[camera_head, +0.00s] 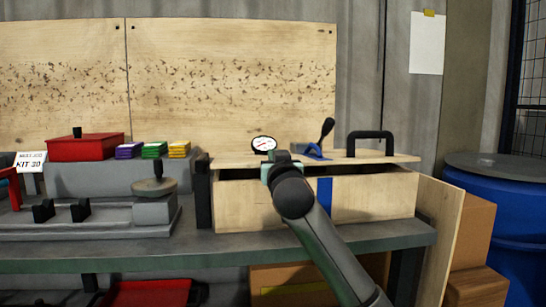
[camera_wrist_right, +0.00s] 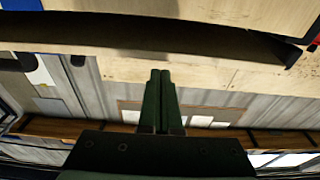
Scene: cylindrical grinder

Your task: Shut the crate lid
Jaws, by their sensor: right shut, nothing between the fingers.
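The wooden crate (camera_head: 375,197) stands on the right end of the bench, with a blue strip (camera_head: 324,198) down its front. Its flat wooden lid (camera_head: 390,158) lies over the top, and a dark gap shows between lid and crate along the front. A black handle (camera_head: 370,136) stands on the lid's right part. My right gripper (camera_head: 280,158) is at the lid's front edge, left of the middle; my wrist partly hides it, so contact cannot be told. In the right wrist view the fingers (camera_wrist_right: 160,76) are together and empty. My left gripper is out of view.
A blue lever with a black grip (camera_head: 323,138) and a dial gauge (camera_head: 263,144) stand at the lid. Left on the bench are a red box (camera_head: 86,148), coloured blocks (camera_head: 154,150) and a grey machine (camera_head: 85,217). A blue barrel (camera_head: 510,205) stands at right.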

